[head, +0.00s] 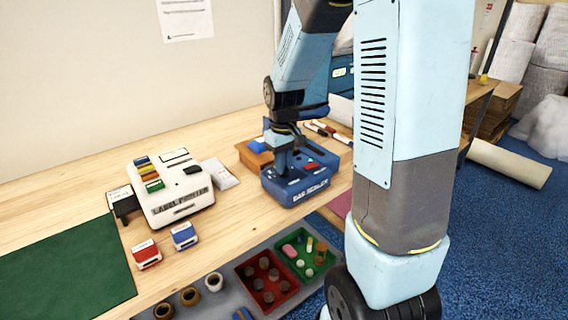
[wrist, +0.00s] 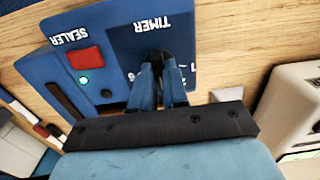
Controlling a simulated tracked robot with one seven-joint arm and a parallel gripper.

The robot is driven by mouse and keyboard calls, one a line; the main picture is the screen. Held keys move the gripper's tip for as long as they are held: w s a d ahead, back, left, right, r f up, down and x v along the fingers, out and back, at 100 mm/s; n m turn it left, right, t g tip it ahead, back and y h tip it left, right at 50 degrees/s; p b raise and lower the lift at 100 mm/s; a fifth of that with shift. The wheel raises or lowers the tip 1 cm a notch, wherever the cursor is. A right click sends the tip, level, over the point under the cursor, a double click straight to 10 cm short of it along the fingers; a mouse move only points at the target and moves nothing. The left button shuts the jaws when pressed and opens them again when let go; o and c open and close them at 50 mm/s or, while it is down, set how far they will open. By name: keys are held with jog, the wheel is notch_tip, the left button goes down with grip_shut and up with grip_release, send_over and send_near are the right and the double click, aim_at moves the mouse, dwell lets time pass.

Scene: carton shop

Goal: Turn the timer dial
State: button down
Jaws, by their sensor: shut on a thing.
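The blue bag sealer (head: 292,192) stands on the wooden bench in the head view. In the wrist view its top (wrist: 118,40) shows upside-down TIMER and SEALER lettering, a red button (wrist: 85,58) and a small lit green lamp (wrist: 84,80). My gripper (head: 281,168) reaches down onto the left part of the sealer's top. In the wrist view my gripper (wrist: 156,68) is shut on the dark timer dial (wrist: 154,54), below the TIMER word. The fingers hide most of the dial and some scale numbers, so its setting cannot be read.
A white label printer (head: 175,190) stands left of the sealer, with red (head: 146,254) and blue (head: 185,236) stamp boxes in front. A grey tray with red (head: 248,272) and green (head: 328,266) bins lies nearer. Markers (head: 318,130) lie behind the sealer.

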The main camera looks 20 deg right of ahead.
jog(key=shift+w, duration=0.1)
jog(key=c, duration=1.1)
grip_release()
jog(key=shift+c, duration=0.2)
notch_tip(320, 180, up, 14)
jog(key=shift+f, duration=0.15)
jog(key=s+r+m+t, duration=0.1)
jog(key=s+r+t, duration=0.1)
jog(key=s, duration=0.8)
jog(key=s+r+m+t, duration=0.2)
jog(key=s+r+t, duration=0.1)
jog(key=s, duration=0.7)
jog(key=shift+r+m+t, duration=0.3)
jog(key=shift+r, duration=0.2)
